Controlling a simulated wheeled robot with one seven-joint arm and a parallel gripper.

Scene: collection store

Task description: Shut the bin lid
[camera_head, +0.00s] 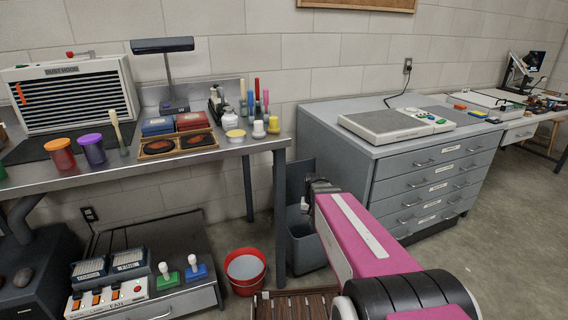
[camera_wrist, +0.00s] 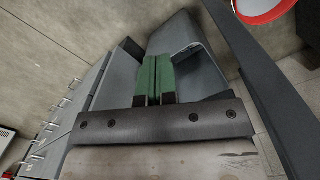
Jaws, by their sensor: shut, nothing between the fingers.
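The grey bin (camera_head: 304,252) stands on the floor between the workbench leg and the drawer cabinet. Its lid (camera_head: 297,178) is raised, standing nearly upright at the back near the wall. My gripper (camera_head: 306,204) is above the bin, close to the lid, and partly covers the bin's opening. In the wrist view my gripper's green fingers (camera_wrist: 153,80) are together and empty. The bin (camera_wrist: 187,38) lies just beyond them there. I cannot tell whether the fingers touch the lid.
The drawer cabinet (camera_head: 425,181) stands close on the right of the bin. The workbench leg (camera_head: 280,215) and a red bucket (camera_head: 245,271) are on the left. A slatted wooden piece (camera_head: 290,305) lies in front. Open floor (camera_head: 495,235) extends to the right.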

